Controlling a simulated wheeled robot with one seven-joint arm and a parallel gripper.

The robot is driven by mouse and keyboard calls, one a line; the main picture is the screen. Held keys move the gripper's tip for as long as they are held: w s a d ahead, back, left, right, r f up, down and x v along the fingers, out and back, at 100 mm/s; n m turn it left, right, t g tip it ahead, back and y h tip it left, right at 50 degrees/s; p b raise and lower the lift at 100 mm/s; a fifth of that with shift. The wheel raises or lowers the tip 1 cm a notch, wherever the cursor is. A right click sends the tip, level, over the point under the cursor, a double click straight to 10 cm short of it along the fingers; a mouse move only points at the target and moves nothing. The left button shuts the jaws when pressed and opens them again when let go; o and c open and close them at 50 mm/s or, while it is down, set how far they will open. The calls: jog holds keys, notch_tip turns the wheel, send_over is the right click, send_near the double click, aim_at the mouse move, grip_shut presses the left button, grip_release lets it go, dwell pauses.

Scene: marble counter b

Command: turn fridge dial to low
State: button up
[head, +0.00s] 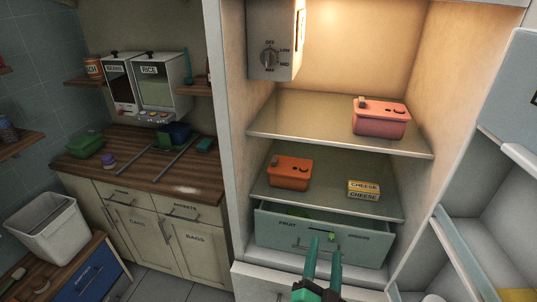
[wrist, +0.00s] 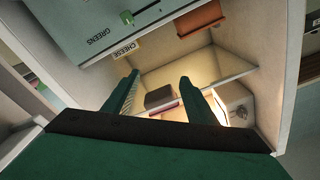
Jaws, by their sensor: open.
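The fridge dial (head: 268,58) is a dark round knob on a white control box (head: 285,25) at the fridge's upper left. OFF, LOW, MID and MAX are printed around it; its exact setting is too small to tell. In the wrist view the control box (wrist: 231,98) is beyond the right finger, with the small dial (wrist: 242,113) on it. My gripper (head: 325,246) is open and empty, low in front of the fridge drawer, well below and right of the dial. Its two green fingers (wrist: 160,77) also show in the wrist view.
The fridge door (head: 500,100) stands open at the right. Inside are a pink container (head: 381,121), an orange container (head: 289,173), cheese (head: 363,190) and a drawer (head: 285,236) that looks partly pulled out. A wooden counter (head: 105,165) lies left. Space before the dial is clear.

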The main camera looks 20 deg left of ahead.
jog(key=w+a+r+m+t, duration=0.1)
jog(key=w+a+r+m, duration=0.15)
jog(key=r, duration=0.25)
jog(key=w+a+r+m, duration=0.1)
jog(key=w+a+r, duration=0.1)
jog(key=w+r, duration=0.25)
jog(key=m+g+y, duration=0.1)
jog(key=m+y, duration=0.5)
jog(key=m, duration=0.5)
send_near(268, 62)
jog(key=x, duration=0.9)
jog(key=shift+c, duration=0.2)
jog(key=c, duration=1)
